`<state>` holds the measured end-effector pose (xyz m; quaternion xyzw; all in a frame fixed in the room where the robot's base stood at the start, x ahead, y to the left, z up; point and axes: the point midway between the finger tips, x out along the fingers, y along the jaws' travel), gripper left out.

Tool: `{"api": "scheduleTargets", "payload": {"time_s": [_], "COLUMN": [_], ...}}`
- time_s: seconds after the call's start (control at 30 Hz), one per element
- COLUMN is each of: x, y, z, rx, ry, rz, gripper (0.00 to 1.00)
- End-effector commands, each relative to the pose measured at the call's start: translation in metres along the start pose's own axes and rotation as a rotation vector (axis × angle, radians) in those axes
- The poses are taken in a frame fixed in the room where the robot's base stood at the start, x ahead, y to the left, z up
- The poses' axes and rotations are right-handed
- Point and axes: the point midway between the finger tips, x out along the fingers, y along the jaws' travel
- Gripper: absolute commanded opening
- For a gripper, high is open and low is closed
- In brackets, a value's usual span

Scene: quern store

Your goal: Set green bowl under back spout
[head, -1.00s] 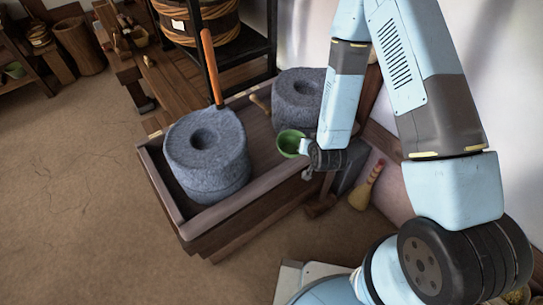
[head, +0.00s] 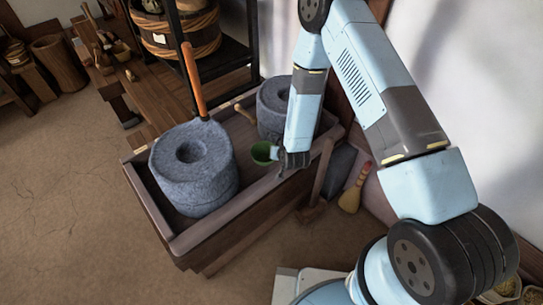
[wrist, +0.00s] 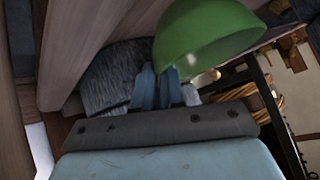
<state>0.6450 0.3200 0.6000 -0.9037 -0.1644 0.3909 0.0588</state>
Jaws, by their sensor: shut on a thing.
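The green bowl (head: 263,154) is held in my gripper (head: 277,154), which is shut on its side. In the head view it is in front of the back quern (head: 272,112), over the near side of the wooden trough (head: 225,213). In the wrist view the green bowl (wrist: 205,35) is large and near the fingertips (wrist: 163,86). The front quern (head: 195,172) is a grey round stone with a hole in its top. My arm covers part of the back quern. I cannot make out the back spout, nor whether the bowl touches anything.
An orange upright handle (head: 193,78) stands by the front quern. A brush (head: 354,190) leans near the wall at the trough's right end. A black rack (head: 255,42) with a wooden tub (head: 178,30) stands behind. The floor at left is clear.

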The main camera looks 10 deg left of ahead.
Motion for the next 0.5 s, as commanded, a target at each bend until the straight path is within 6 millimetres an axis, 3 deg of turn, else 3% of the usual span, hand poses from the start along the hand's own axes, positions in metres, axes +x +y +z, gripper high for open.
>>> {"api": "scheduleTargets", "payload": {"time_s": [0.1, 0.4, 0.5], "x": [0.018, 0.036, 0.044], "y": [0.003, 0.005, 0.008], "z": [0.001, 0.003, 0.012], "rx": [0.001, 0.000, 0.000], "ry": [0.000, 0.000, -0.001], "rz": [0.001, 0.000, 0.000], "gripper": [0.00, 0.00, 0.00]}}
